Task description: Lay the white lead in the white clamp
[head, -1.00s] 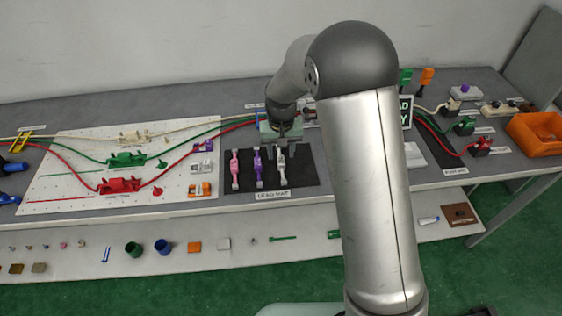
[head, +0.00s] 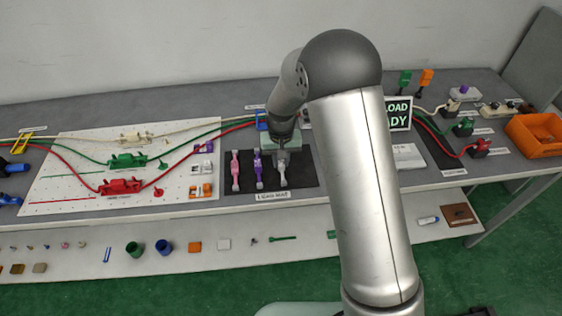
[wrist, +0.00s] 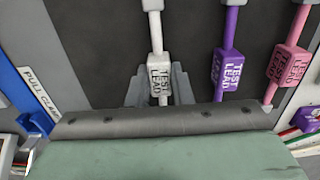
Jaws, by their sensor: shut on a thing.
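The white lead (head: 282,174) is the rightmost of three test leads on the black lead mat (head: 306,178) in the head view. In the wrist view the white lead (wrist: 156,35) runs upright in the picture, with its labelled block between my fingers. My gripper (wrist: 160,86) is shut on this lead. I cannot tell whether the lead is clear of the mat. In the head view my gripper (head: 282,152) is partly hidden by my wrist. A white fitting (head: 202,168) at the right edge of the pegboard looks like the white clamp.
A purple lead (head: 258,172) and a pink lead (head: 235,172) lie just left of the white one. A purple fitting (head: 203,146) and an orange fitting (head: 200,190) flank the white fitting. Cables cross the pegboard (head: 75,170). A blue stand (head: 261,120) is behind my gripper.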

